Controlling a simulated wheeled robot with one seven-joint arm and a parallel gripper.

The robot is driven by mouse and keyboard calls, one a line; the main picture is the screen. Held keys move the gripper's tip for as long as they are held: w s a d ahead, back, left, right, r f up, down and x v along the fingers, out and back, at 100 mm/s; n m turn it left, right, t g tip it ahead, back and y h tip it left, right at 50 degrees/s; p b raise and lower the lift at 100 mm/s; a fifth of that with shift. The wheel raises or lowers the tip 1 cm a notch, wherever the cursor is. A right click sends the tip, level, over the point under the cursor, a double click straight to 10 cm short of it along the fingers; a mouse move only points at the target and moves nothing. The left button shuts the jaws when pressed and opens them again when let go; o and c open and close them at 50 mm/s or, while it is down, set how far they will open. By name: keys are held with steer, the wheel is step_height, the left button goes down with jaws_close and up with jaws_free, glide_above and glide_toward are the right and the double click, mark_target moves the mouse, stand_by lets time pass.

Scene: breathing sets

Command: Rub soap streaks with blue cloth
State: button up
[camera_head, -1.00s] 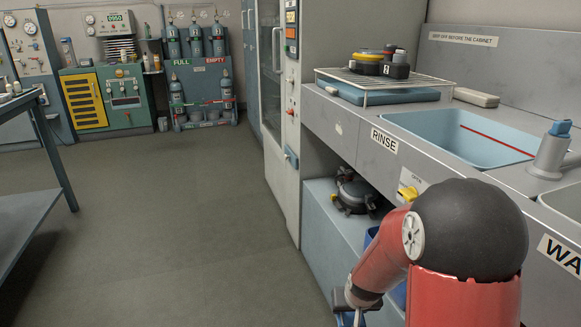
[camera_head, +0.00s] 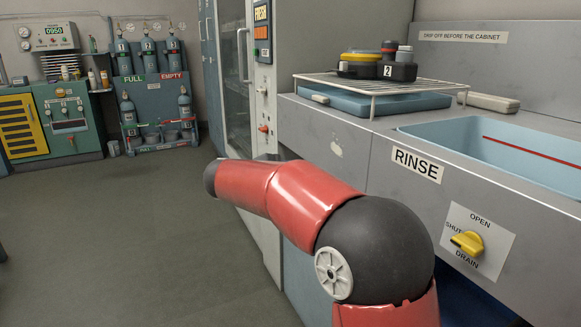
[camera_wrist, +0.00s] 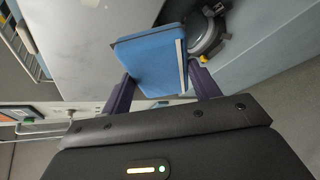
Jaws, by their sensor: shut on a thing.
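My gripper (camera_wrist: 163,82) shows in the wrist view, its two purple fingers shut on a blue, flat, folded thing with a pale edge, which looks like the blue cloth (camera_wrist: 148,60). In the head view the gripper and cloth are hidden; only my red and black arm shows, reaching left in front of the counter. A pale smudge, perhaps soap, (camera_head: 336,149) marks the grey counter front left of the RINSE label (camera_head: 417,165). A similar pale spot shows at the top of the wrist view (camera_wrist: 91,3). The cloth appears apart from it.
A blue rinse basin (camera_head: 470,140) is set in the counter. A wire rack (camera_head: 375,84) holds yellow and black parts over a blue tray (camera_head: 370,102). A yellow drain knob (camera_head: 467,243) sticks out. A dark round device (camera_wrist: 207,35) is near the cloth. Floor at left is clear.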

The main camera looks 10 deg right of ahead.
steer(key=h, duration=0.2)
glide_toward(331, 148)
steer(key=w+a+f, duration=0.1)
steer(key=a+f, duration=0.1)
steer(key=a, duration=0.1)
steer(key=w+d+b, duration=0.2)
steer(key=d, duration=0.4)
steer(key=shift+w+d+r, duration=0.15)
steer(key=shift+w+d, duration=0.1)
steer(key=shift+d, duration=0.6)
steer(key=shift+s+d+b, duration=0.25)
steer(key=shift+s+b, duration=0.2)
steer(key=shift+s, duration=0.45)
steer(key=shift+s+d+b, duration=0.25)
steer(key=shift+s+b, duration=0.2)
steer(key=shift+s, duration=0.55)
steer(key=shift+d, duration=0.15)
steer(key=w+p, duration=0.3)
steer(key=shift+w+a+r, duration=0.1)
steer(key=shift+a+r, duration=0.05)
steer(key=shift+a, duration=0.2)
steer(key=shift+w, duration=0.35)
